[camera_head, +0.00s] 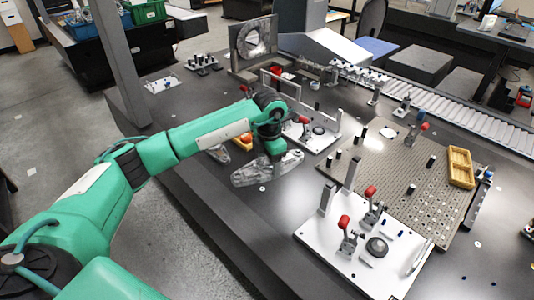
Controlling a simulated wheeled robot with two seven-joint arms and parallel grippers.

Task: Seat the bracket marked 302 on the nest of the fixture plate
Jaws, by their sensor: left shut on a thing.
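My left gripper (273,148) points down over the dark table and is shut on a grey metal bracket (262,170). The bracket hangs at or just above the table top; I cannot tell if it touches. No number can be read on it. A white fixture plate (325,246) with red-handled clamps, two upright posts and a dark round nest (376,247) lies at the front right, apart from the bracket. A second, smaller white plate (322,143) with a red-handled clamp stands just behind the gripper. My right gripper is not in view.
Another grey part (219,154) and an orange-yellow tray (237,145) lie left of the gripper, partly behind my arm. A perforated plate (385,170) with black pegs and a yellow tray (460,167) fills the right. A roller conveyor (470,115) runs behind. Bare table lies before the bracket.

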